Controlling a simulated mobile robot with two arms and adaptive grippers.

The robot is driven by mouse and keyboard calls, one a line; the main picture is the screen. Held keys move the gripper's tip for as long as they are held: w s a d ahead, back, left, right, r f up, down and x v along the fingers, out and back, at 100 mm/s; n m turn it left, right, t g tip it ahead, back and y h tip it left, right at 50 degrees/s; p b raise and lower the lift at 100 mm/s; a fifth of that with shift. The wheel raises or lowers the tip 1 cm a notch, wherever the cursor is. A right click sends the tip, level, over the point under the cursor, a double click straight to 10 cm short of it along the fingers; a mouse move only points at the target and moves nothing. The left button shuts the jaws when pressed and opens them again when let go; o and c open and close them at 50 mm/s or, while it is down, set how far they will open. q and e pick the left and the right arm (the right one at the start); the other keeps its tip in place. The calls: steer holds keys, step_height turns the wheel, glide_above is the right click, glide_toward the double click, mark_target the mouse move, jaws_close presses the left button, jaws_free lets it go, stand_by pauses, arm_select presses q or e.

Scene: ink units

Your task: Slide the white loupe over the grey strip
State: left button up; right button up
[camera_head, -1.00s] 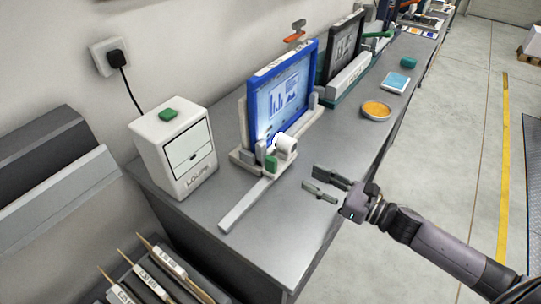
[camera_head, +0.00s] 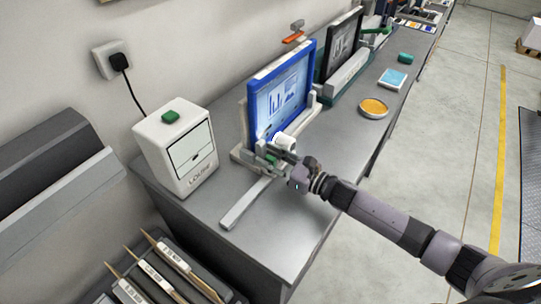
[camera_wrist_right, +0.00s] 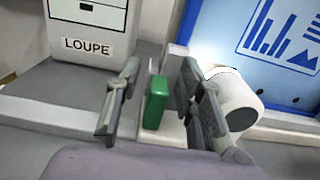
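The white loupe (camera_head: 284,142), a short cylinder, stands at the lower front of the blue-framed screen; in the right wrist view it is the white barrel (camera_wrist_right: 236,100) with a dark end. Beside it is a green upright block (camera_wrist_right: 156,102). The grey strip (camera_head: 243,206) runs from there along the bench toward the lower left. My right gripper (camera_head: 276,157) is at the green block. In the wrist view its fingers (camera_wrist_right: 158,108) stand open, one on each side of the block, with visible gaps. The loupe is just outside the right finger. My left gripper is not in view.
A white cabinet marked LOUPE (camera_head: 178,150) stands left of the strip. The blue-framed screen (camera_head: 284,92) rises close behind my gripper. An orange dish (camera_head: 373,108) and a light-blue pad (camera_head: 392,79) lie farther back. The bench front (camera_head: 290,225) is clear.

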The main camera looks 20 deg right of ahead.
steer(key=shift+c, duration=0.6)
jaws_close()
steer(key=shift+w+d+f+b, duration=0.2)
steer(key=shift+d+b, duration=0.05)
steer(key=shift+b, duration=0.35)
steer(key=shift+w+d, duration=0.2)
steer(key=shift+d, duration=0.05)
steer(key=shift+r, duration=0.25)
